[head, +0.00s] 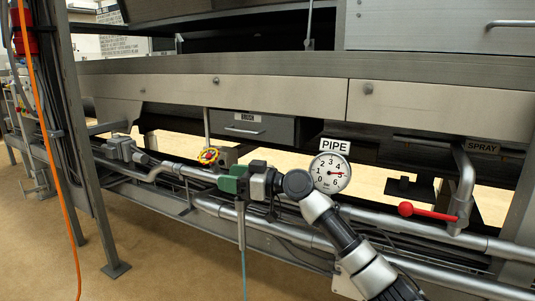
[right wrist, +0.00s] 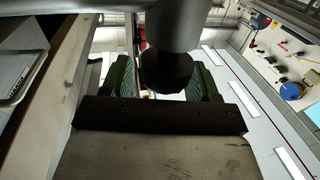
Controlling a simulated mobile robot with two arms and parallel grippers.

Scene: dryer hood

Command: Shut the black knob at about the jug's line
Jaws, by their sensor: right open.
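My right arm comes in from the lower right in the head view, and my right gripper (head: 242,181) is at the pipes left of the round gauge. In the right wrist view my right gripper (right wrist: 163,78) is open, with green pads on its two fingers. A dark faceted knob (right wrist: 166,71) sits below a grey cylinder, between the fingers in the picture. Gaps show beside it, and I cannot tell how deep between the pads it is. I cannot make out the knob in the head view. No jug is recognisable. My left gripper is not in view.
A PIPE gauge (head: 330,173) stands just right of the gripper. A red lever (head: 427,212) is on the right pipe near the SPRAY label. An orange hose (head: 52,165) hangs at the left. Floor is free in front.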

